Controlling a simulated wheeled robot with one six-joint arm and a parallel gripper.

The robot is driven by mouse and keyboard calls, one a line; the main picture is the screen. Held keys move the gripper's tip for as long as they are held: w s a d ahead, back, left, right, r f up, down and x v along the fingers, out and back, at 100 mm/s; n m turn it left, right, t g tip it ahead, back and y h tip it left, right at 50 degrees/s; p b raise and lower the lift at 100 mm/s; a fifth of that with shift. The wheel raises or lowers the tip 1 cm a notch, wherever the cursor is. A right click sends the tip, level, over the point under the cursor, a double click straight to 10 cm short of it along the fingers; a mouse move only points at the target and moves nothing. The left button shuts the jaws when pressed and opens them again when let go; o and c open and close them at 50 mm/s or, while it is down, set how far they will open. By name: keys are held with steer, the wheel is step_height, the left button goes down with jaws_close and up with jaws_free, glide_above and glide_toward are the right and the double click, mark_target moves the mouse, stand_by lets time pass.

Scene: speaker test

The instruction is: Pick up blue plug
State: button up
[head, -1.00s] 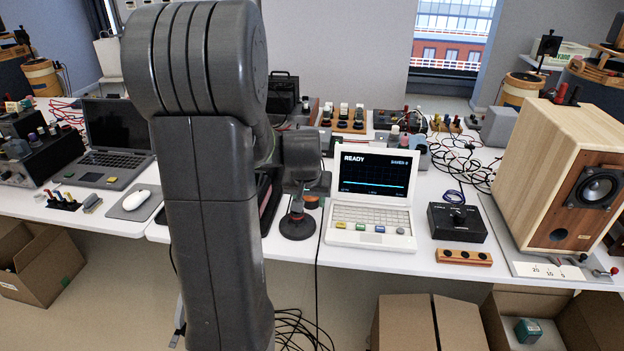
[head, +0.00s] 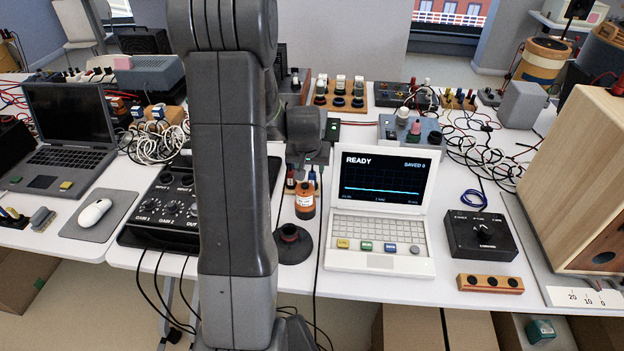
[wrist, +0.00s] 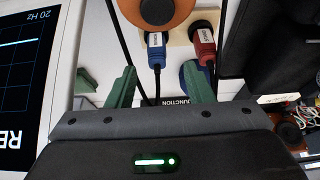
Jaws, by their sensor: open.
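In the wrist view, a blue plug (wrist: 156,50) with a white label stands in a light-coloured holder, just beyond and between my fingertips. A red plug (wrist: 205,45) stands to its right. My gripper (wrist: 160,82) is open, its two green fingers apart, with nothing held. A second blue object (wrist: 187,74) shows partly behind the right finger. In the head view, the small blue plug (head: 312,178) shows just below my gripper (head: 308,158), behind an orange cylinder (head: 305,203). My arm hides part of the table there.
A white laptop (head: 380,225) stands close on the right. A black round base (head: 292,244) is in front of the orange cylinder. A black amplifier box (head: 170,205) is on the left. A black cable hangs past the table's front edge. A wooden speaker (head: 585,190) stands far right.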

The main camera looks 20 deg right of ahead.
mark_target(312, 173)
steer(key=shift+p+x, duration=0.3)
steer(key=shift+x, duration=2.45)
steer(key=shift+s+d, duration=0.1)
steer(key=shift+d, duration=0.05)
jaws_close()
